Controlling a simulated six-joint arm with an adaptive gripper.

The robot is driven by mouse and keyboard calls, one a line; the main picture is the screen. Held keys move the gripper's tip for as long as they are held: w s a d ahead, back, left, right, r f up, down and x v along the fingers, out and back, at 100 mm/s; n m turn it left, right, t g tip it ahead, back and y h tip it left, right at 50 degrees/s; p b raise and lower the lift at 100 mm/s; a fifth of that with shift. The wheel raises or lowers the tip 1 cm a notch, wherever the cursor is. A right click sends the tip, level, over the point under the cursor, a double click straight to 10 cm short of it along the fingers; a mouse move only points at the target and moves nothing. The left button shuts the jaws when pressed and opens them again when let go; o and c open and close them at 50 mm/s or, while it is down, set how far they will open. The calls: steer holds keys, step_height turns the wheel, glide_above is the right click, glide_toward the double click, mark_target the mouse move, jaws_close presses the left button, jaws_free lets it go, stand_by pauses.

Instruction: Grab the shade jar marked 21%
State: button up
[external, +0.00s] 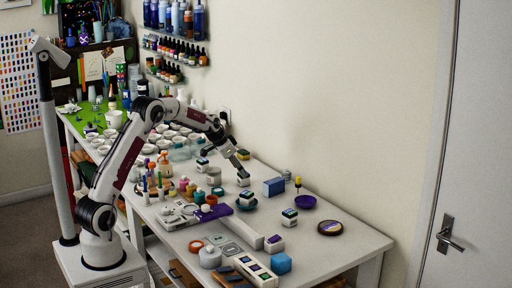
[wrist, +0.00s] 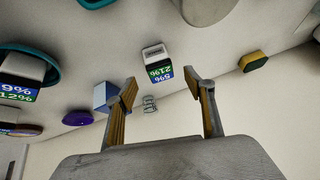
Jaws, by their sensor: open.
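The shade jar marked 21% (wrist: 157,66) shows in the wrist view, with a white top and a label with green and blue bands; the blue band seems to read 5%. In the external view a small white jar (external: 243,181), apparently the same one, stands on the table just below my gripper (external: 240,169). In the wrist view my gripper (wrist: 161,82) is open, its two fingers apart with nothing held between them. The jar appears beyond the fingertips, in line with the gap. Contact is not visible.
A jar marked 9% and 12% (wrist: 20,72) sits in a teal dish close by. A blue box (external: 273,186), a purple bowl (external: 305,202) and another labelled jar (external: 289,217) stand to the right. Several bottles and cups crowd the table at left.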

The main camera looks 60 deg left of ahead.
steer(key=shift+x, duration=2.65)
steer(key=c, duration=1.3)
